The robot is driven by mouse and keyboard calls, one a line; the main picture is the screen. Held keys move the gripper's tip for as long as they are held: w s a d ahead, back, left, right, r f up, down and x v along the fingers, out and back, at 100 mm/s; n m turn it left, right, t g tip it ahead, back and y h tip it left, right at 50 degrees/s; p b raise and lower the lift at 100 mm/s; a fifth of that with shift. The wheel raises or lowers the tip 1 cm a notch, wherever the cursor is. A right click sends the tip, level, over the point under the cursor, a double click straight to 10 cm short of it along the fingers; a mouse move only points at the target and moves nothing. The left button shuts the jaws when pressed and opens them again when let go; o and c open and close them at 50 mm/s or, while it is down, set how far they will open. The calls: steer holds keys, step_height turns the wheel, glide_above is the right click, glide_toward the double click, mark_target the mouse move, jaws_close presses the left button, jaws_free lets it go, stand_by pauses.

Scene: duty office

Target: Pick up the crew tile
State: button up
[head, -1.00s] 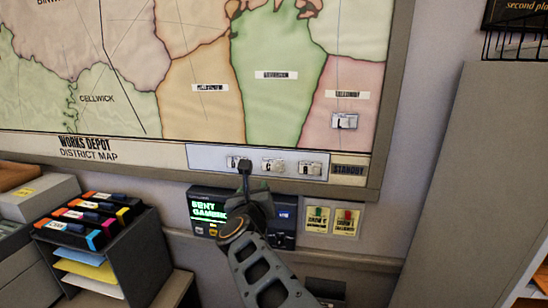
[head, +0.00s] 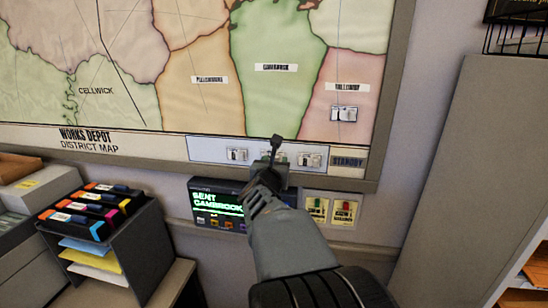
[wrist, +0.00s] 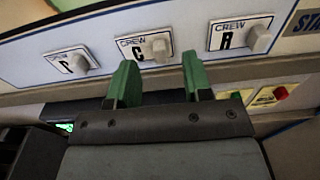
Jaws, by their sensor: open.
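Three white crew tiles with grey knobs sit in a row on the pale standby strip (head: 205,152) under the map. In the head view my gripper (head: 277,148) covers most of the middle tile. Another small white tile (head: 344,114) sits on the map's pink district.
Below the strip is a console with a lit green screen (head: 217,203), and yellow switch plates (head: 341,210) right of it. A grey cabinet (head: 455,180) stands at right.

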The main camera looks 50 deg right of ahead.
mark_target(277, 158)
steer(key=shift+p+x, duration=0.7)
steer(key=shift+x, duration=1.35)
steer(key=shift+a, duration=0.1)
steer(key=shift+c, duration=0.2)
jaws_close()
